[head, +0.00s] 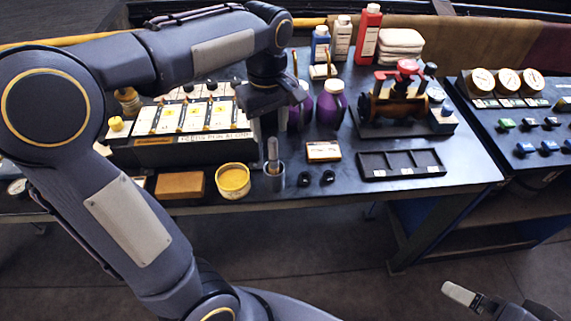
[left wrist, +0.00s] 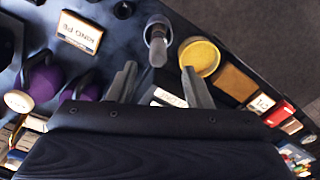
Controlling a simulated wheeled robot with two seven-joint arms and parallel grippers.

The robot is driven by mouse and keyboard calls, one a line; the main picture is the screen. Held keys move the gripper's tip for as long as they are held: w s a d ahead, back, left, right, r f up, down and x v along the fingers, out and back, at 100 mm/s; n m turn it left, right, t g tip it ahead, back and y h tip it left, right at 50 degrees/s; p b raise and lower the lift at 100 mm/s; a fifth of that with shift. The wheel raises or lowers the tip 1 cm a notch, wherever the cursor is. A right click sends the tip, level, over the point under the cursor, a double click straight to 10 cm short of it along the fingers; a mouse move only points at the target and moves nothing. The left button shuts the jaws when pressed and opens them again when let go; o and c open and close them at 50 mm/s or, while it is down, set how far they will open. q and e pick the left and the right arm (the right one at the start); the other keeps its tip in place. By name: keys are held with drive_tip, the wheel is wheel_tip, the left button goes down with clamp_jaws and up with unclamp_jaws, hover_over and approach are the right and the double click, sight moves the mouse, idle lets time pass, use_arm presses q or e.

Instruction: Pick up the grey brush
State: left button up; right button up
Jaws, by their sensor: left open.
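The grey brush (head: 272,150) stands upright, handle up, in a small grey cup (head: 274,181) near the front edge of the bench. The left wrist view also shows the brush (left wrist: 157,53) and its cup (left wrist: 157,27). My left gripper (head: 268,126) is above the brush and points down. In the left wrist view its two fingers (left wrist: 159,70) are apart, with the handle's end between and just beyond the tips. Whether they touch it, I cannot tell. Part of my right arm (head: 480,300) shows at the lower right, away from the bench; its jaw state is unclear.
A yellow tin (head: 233,181) and a brown block (head: 180,186) stand left of the cup. Two small black knobs (head: 315,179) and a labelled box (head: 323,151) are to its right. Purple bottles (head: 331,104) stand behind. A black divided tray (head: 401,164) lies further right.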

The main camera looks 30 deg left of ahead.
sight(273, 139)
use_arm(q)
drive_tip(key=f, duration=0.7)
drive_tip(key=shift+d, duration=0.3)
clamp_jaws()
